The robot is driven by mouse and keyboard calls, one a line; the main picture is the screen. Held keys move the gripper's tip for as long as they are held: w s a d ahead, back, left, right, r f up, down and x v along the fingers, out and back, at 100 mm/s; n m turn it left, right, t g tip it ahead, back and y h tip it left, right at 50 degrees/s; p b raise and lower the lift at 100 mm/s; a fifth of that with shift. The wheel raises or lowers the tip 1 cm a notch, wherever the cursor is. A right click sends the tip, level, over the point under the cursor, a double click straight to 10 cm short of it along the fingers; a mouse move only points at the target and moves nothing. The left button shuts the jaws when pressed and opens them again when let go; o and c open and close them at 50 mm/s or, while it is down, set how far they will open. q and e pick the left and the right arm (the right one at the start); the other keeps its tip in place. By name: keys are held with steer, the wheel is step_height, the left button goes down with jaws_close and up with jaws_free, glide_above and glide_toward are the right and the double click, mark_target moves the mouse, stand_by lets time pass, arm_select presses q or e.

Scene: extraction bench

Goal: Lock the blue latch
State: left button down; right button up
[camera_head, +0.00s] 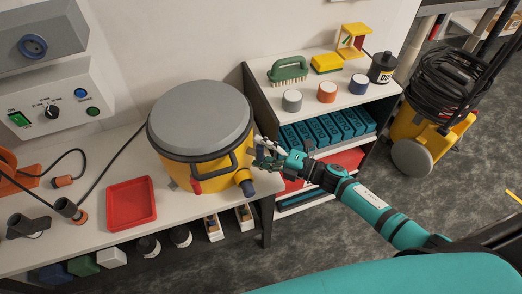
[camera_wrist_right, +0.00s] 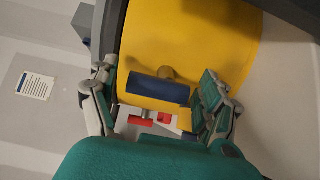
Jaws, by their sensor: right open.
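The yellow drum (camera_head: 215,165) with a round grey lid (camera_head: 201,115) stands on the white bench. In the right wrist view a blue bar-shaped latch handle (camera_wrist_right: 158,88) sits on a short yellow stem in front of the yellow drum wall (camera_wrist_right: 190,45). My right gripper (camera_head: 262,153) is at the drum's right side, just below the lid rim. Its fingers are open, one on each side of the blue handle, with visible gaps in the wrist view. In the head view the gripper seems to hide this handle. My left gripper is not in view.
A red handle (camera_head: 196,187) and a dark port (camera_head: 246,187) stick out of the drum's front. A red tray (camera_head: 131,203) lies left of the drum.

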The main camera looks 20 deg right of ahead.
steer(key=v, duration=1.2)
steer(key=d+f+m+t+h, duration=0.1)
steer(key=d+f+m+h, duration=0.2)
steer(key=f, duration=0.4)
steer(key=d+f+m+t+h, duration=0.1)
steer(key=d+f+m+h, duration=0.15)
steer(key=f+m, duration=0.35)
steer(key=s+d+f+m+g+h, duration=0.1)
steer(key=s+f+m+g+h, duration=0.15)
steer(key=s+f+m, duration=0.4)
steer(key=s+d+f+m+g+h, duration=0.1)
steer(key=s+f+m+g+h, duration=0.2)
steer(key=f, duration=0.7)
steer(key=s+a+f+m+g, duration=0.2)
steer(key=s+f, duration=0.3)
steer(key=s, duration=0.4)
steer(key=s+a+f+m+g+h, duration=0.1)
steer(key=s+a+f+m+g, duration=0.1)
steer(key=s+f, duration=0.3)
steer(key=s+a+f+m+g+h, duration=0.1)
steer(key=s+a+f+m+g, duration=0.1)
steer(key=s, duration=1.1)
step_height(320, 180, down, 3)
steer(key=a+g, duration=0.1)
steer(key=a, duration=0.1)
steer(key=shift+a+g, duration=0.35)
steer(key=shift+r, duration=0.1)
